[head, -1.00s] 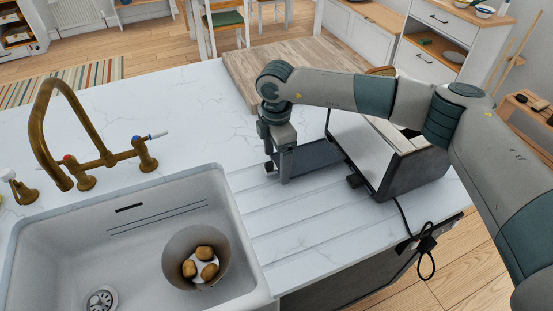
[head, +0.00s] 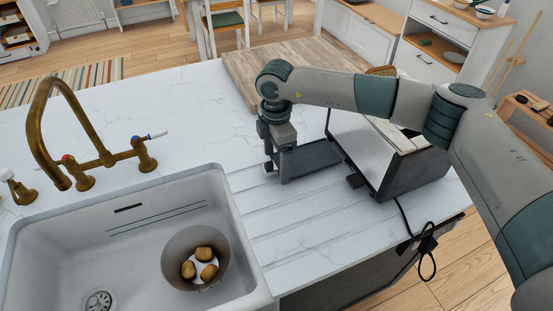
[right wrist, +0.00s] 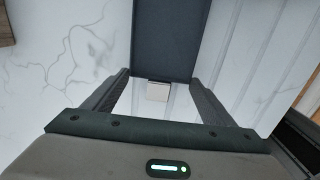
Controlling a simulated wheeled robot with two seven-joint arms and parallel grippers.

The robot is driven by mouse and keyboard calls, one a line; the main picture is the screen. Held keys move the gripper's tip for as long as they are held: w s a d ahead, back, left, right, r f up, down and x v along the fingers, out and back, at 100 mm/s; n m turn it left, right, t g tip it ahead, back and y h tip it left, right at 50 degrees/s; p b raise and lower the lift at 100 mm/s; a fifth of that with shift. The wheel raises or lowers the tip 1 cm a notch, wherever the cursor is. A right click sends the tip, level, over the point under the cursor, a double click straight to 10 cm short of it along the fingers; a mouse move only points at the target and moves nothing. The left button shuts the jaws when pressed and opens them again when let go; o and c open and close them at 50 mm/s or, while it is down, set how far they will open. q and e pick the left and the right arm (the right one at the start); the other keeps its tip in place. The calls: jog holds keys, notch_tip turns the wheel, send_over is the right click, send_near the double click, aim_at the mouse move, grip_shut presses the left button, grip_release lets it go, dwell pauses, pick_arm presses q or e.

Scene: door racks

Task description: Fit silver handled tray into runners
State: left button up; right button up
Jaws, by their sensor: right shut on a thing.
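The dark grey tray (head: 318,156) lies low over the white worktop, its far end against or just under the near side of the dark toaster-like box (head: 412,176). I cannot tell whether that end is inside the runners, which are hidden. In the right wrist view the tray (right wrist: 168,38) runs straight away from my gripper, with its small silver handle (right wrist: 158,91) between the fingers. My right gripper (head: 279,172) points down at the tray's left end and is shut on the tray; its fingers (right wrist: 159,78) show on either side. My left gripper is out of view.
The sink (head: 70,230), with a bowl (head: 180,245) of potatoes in it, lies to the left. A brass tap (head: 100,150) stands behind it. A wooden board (head: 290,62) lies at the back. A black cable (head: 402,220) hangs over the worktop's right edge.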

aim_at(320, 155)
jog(key=shift+b, duration=0.3)
dwell(0.7)
jog(key=shift+w+d+b, duration=0.4)
jog(key=shift+w+d, duration=0.3)
jog(key=shift+d, duration=0.95)
jog(key=shift+w+d+b, duration=0.45)
jog(key=shift+w+d, duration=0.2)
jog(key=shift+d, duration=0.95)
jog(key=shift+w+d+b, duration=0.4)
jog(key=shift+w+d, duration=0.3)
jog(key=shift+d, duration=0.95)
jog(key=shift+w+d+f+b, duration=0.15)
jog(key=shift+w+d+b, duration=0.1)
jog(key=shift+d, duration=0.35)
jog(key=shift+w+d+f+b, duration=0.1)
jog(key=shift+d+b, duration=0.1)
jog(key=shift+d, duration=0.4)
